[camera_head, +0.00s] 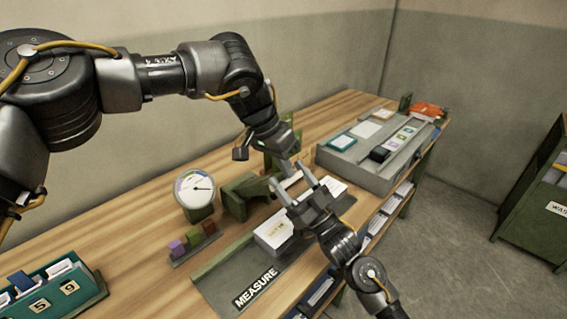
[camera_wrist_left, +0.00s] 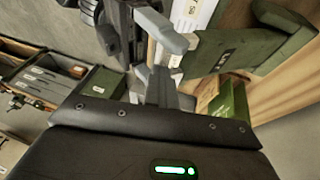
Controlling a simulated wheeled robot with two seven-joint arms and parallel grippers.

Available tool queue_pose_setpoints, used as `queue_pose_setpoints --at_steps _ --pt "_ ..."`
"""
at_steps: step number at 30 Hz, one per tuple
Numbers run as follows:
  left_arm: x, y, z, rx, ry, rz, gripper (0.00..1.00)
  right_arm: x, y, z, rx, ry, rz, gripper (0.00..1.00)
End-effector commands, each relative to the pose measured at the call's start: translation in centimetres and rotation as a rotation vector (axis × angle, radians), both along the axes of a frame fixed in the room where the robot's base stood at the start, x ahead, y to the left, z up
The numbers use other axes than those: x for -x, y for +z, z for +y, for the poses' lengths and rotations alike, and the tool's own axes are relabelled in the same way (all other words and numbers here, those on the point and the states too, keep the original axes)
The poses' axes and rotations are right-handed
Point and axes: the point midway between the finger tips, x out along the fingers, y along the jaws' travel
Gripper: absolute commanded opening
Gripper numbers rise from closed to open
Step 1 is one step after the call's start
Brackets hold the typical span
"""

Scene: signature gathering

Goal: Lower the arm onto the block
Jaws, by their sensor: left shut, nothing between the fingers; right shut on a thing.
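A white block of cards or paper (camera_head: 273,231) lies on the dark MEASURE board (camera_head: 229,283). Behind it stands a green angled bracket (camera_head: 238,197); a green part also shows beside my left gripper, and I cannot tell if it is the raised arm. My left gripper (camera_head: 288,166) points down above the board, shut and empty. Its fingers show in the left wrist view (camera_wrist_left: 162,88), close to a green angled piece (camera_wrist_left: 245,40). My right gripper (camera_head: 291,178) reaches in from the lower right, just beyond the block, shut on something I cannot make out.
A round dial gauge (camera_head: 194,189) and small coloured blocks (camera_head: 193,239) stand left of the board. A teal card box (camera_head: 62,287) is at lower left. A grey tray unit (camera_head: 345,165) stands at the back right. The two grippers are very close together.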

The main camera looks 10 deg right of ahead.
Motion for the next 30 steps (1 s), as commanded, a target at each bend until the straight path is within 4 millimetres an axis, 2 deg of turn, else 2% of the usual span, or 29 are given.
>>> queue_pose_setpoints --at_steps 1,10,11,15,25,30 --pt "0.5 -0.5 -0.3 -0.001 -0.006 0.007 0.00 0.0 0.0 0.1 0.000 0.001 0.000 0.28" --pt "0.9 -0.9 -0.5 -0.006 -0.013 0.014 0.00 0.0 0.3 0.1 -0.001 0.002 -0.004 0.28" --pt "1.0 -0.9 -0.5 -0.006 -0.014 0.014 0.00 0.0 0.3 0.2 -0.002 0.002 -0.005 0.71" --pt "0.8 -0.8 -0.4 -0.004 -0.011 0.012 0.00 0.0 0.2 0.1 -0.001 0.002 -0.004 0.89" --pt "0.6 -0.6 -0.3 -0.003 -0.007 0.006 0.00 0.1 0.0 0.0 0.001 0.001 -0.002 0.91" --pt "0.5 -0.6 -0.3 -0.003 -0.005 0.005 0.00 1.5 -1.4 -1.1 0.001 0.001 0.000 0.91"
